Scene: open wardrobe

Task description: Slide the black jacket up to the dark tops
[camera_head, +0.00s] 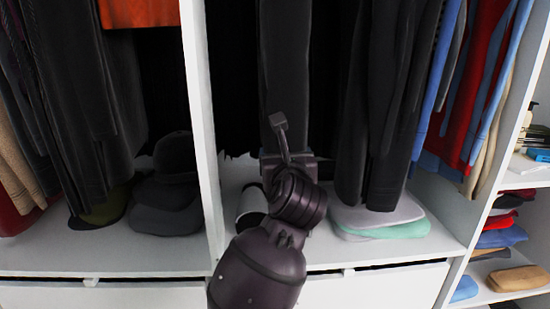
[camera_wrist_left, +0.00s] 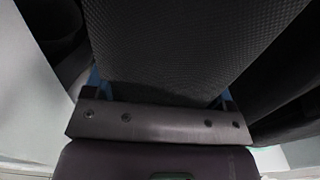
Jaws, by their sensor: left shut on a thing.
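The black jacket (camera_head: 284,65) hangs in the middle bay in the head view, a narrow dark grey panel. My left gripper (camera_head: 288,158) is at its lower part, shut on it. In the left wrist view, the jacket's textured dark cloth (camera_wrist_left: 185,45) fills the space between the fingers, which are mostly hidden. The dark tops (camera_head: 385,100) hang to the right of the jacket in the same bay, with a dark gap between them. My right gripper is not in view.
A white upright panel (camera_head: 203,130) stands left of the jacket. Folded light grey and mint clothes (camera_head: 385,222) lie below the dark tops. Blue and red garments (camera_head: 480,85) hang farther right. A dark and white item (camera_head: 250,205) stands on the bay floor beside my arm.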

